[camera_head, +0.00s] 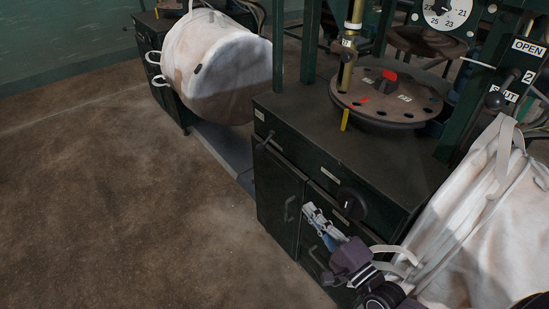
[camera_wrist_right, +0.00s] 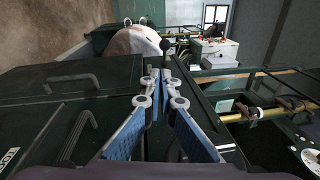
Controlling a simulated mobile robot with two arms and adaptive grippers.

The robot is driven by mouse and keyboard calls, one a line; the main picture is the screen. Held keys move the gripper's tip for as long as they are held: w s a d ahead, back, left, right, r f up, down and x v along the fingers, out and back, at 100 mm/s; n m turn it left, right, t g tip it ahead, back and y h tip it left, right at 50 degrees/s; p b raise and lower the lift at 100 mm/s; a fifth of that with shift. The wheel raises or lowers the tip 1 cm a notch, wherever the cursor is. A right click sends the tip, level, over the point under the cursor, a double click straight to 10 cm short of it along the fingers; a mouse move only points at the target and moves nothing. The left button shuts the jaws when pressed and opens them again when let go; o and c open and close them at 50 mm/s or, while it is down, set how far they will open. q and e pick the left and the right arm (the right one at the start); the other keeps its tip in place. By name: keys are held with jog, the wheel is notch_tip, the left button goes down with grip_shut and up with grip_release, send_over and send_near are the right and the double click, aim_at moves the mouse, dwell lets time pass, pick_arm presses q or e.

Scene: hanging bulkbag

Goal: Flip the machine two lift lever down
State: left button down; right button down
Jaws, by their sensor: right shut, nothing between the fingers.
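The machine's dark green cabinet (camera_head: 290,205) stands at centre right in the head view. A short black lever (camera_head: 265,141) sticks out at the upper left of its front; its label is too small to read. In the right wrist view a black ball-ended lever (camera_wrist_right: 165,46) stands upright just beyond the fingertips and looks like the same one. My right gripper (camera_head: 308,209) is shut and empty in front of the cabinet doors, below and right of that lever. Its fingertips (camera_wrist_right: 160,74) also show in the wrist view, apart from the knob. My left gripper is out of view.
A black dial (camera_head: 351,204) and door handles (camera_head: 289,209) project from the cabinet front. White bulk bags hang at the upper left (camera_head: 215,60) and lower right (camera_head: 490,240). An OPEN/SHUT lever (camera_head: 495,100) is marked 2. The floor (camera_head: 120,200) at left is clear.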

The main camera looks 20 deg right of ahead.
aim_at(266, 142)
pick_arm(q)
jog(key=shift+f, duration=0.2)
pick_arm(e)
jog(key=shift+d+r+m, duration=0.25)
jog(key=shift+d+m, duration=0.05)
jog(key=shift+d, duration=0.15)
jog(key=shift+w, duration=0.1)
